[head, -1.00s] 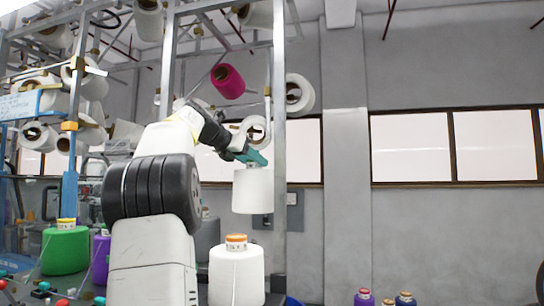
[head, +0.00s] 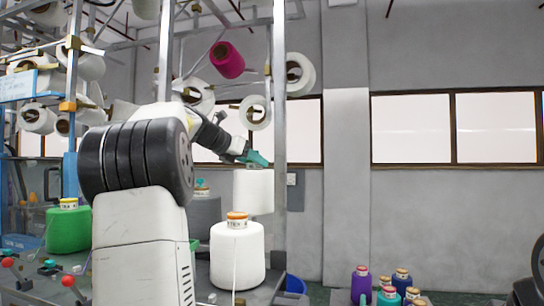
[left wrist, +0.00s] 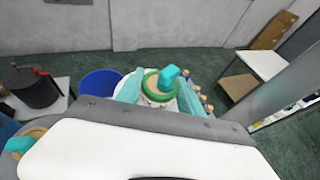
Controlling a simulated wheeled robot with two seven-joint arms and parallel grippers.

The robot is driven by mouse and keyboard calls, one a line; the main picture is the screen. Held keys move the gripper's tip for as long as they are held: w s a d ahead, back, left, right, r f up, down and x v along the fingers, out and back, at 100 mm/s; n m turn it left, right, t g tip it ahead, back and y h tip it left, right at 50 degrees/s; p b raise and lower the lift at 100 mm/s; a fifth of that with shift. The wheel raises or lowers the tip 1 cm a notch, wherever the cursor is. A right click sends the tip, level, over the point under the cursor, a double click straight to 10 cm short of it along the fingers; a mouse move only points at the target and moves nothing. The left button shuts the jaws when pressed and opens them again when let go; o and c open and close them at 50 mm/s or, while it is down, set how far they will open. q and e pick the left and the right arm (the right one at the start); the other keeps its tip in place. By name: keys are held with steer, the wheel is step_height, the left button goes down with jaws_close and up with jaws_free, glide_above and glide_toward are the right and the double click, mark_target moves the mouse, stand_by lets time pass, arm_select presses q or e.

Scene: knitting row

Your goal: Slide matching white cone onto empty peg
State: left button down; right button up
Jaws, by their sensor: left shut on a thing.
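My left gripper (head: 254,160), with teal fingers, is shut on the top of a white cone (head: 254,192). It holds the cone upright in the air beside the metal post, above and behind another white cone (head: 237,258) with an orange top that stands on the table. In the left wrist view, the teal fingers (left wrist: 160,90) close around the held cone's green-ringed top (left wrist: 152,88); its body is mostly hidden. White cones (head: 299,75) and a magenta cone (head: 227,60) sit on the rack. I cannot make out which peg is empty. My right gripper is not in view.
The metal rack post (head: 279,120) stands right beside the held cone. A green cone (head: 68,231) stands at the left. Several coloured cones (head: 389,291) are low at the right. A blue bin (left wrist: 97,84) stands on the floor. The wall area at the right is clear.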

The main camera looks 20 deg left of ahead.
mark_target(239, 181)
arm_select(q)
steer(key=shift+f, duration=4.05)
steer(key=c, duration=0.7)
jaws_free()
steer(key=shift+o, duration=0.2)
steer(key=shift+f, duration=0.1)
steer(key=shift+f, duration=0.1)
steer(key=v, duration=0.7)
steer(key=shift+s+a+r, duration=0.1)
steer(key=shift+s+r, duration=0.15)
steer(key=shift+s, duration=0.05)
